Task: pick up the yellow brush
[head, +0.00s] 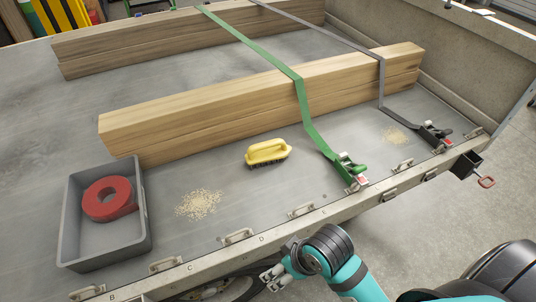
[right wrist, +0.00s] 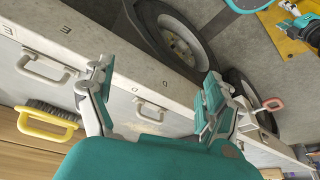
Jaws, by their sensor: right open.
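The yellow brush (head: 268,151) rests on the grey trailer bed, handle up and dark bristles down, between the front timber beam and the near edge. My right gripper (head: 271,279) is just outside the near edge of the trailer, nearer to me than the brush and clear of it. In the right wrist view the right gripper (right wrist: 153,92) has its fingers wide apart with nothing between them. The brush's yellow handle (right wrist: 48,131) shows at the left of that view, beside the left finger. My left gripper is not in view.
A grey crate (head: 69,222) holding a red roll (head: 110,199) stands at the left. Sawdust (head: 198,204) lies between crate and brush. A green strap (head: 305,105) crosses the front beam (head: 200,115) to a ratchet (head: 349,170) right of the brush. Metal handles line the edge.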

